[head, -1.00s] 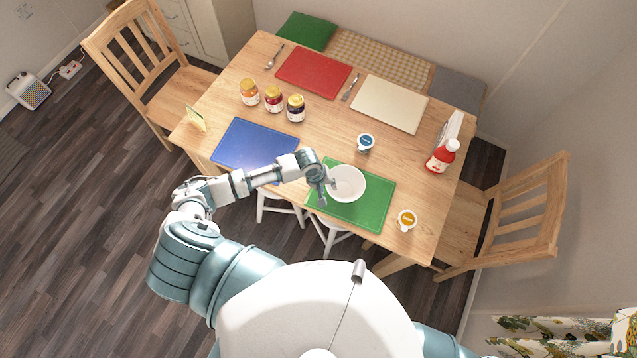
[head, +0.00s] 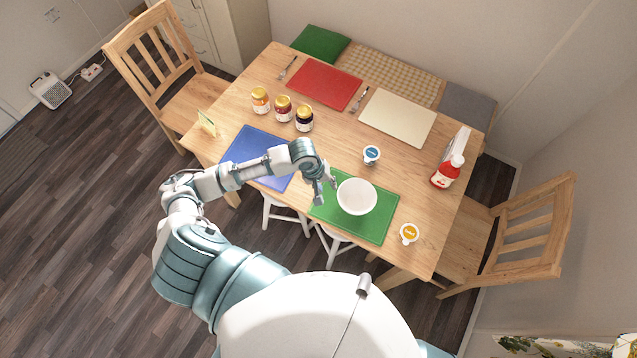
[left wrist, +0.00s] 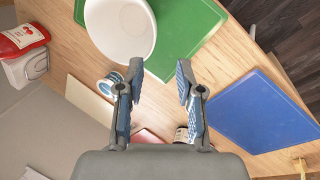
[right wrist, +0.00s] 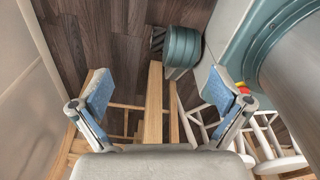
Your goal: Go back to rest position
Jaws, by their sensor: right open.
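My left gripper (head: 326,188) is over the table, just left of a white bowl (head: 357,196) that stands on the green mat (head: 378,226). In the left wrist view the gripper (left wrist: 158,80) is open with nothing between its fingers, and the bowl (left wrist: 120,28) lies beyond its left finger, apart from it. My right gripper (right wrist: 157,95) shows only in the right wrist view. It is open and empty, with the floor and wooden chair parts below it.
The wooden table (head: 330,130) also carries a blue mat (head: 245,150), a red mat (head: 318,82), a cream mat (head: 398,117), several jars (head: 283,108), a blue-lidded cup (head: 371,155), a yellow-lidded cup (head: 409,233) and a red bottle (head: 447,173). Chairs (head: 530,230) stand around it.

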